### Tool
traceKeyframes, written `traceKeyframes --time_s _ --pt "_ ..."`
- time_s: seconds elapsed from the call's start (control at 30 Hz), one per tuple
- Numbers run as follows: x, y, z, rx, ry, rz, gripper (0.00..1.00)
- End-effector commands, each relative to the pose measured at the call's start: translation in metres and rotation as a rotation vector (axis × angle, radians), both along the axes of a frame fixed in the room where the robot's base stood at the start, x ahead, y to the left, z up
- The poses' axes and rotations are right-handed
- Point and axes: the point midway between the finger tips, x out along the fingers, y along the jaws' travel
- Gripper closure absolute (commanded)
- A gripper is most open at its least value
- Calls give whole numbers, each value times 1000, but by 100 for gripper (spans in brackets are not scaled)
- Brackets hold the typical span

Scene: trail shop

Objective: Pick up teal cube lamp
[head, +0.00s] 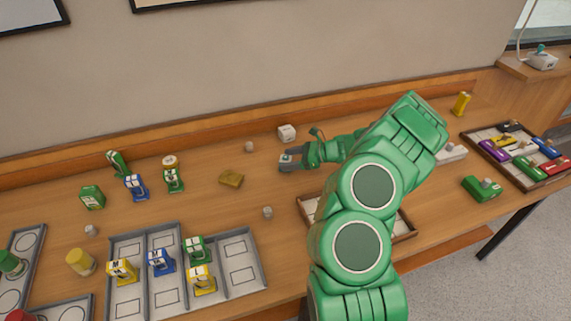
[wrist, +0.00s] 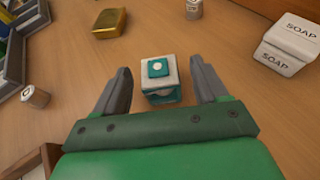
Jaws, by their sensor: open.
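The teal cube lamp (wrist: 160,88) is a small white and teal block with a teal square and a pale round spot on its top. It sits on the wooden table between the two fingers of my gripper (wrist: 160,75). The fingers are open, with a gap visible on each side of the cube. In the head view my gripper (head: 290,161) reaches left low over the table. The lamp (head: 286,158) shows there only as a small patch, partly hidden by the fingers.
A white soap box (wrist: 287,43) stands close on the right. A gold block (wrist: 110,23) and small cylinders (wrist: 35,97) lie nearby. A divided grey tray (head: 248,258) with several small bottles is at left. A tray of coloured items (head: 468,140) is at far right.

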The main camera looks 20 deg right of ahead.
Motion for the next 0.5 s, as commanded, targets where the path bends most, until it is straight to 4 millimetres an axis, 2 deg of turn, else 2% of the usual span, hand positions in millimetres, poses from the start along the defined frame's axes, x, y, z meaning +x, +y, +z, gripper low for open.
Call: traceKeyframes --time_s 0.23,0.5 --pt "13 26 -15 -2 3 1 28" --pt "17 30 -17 -1 1 -1 28"
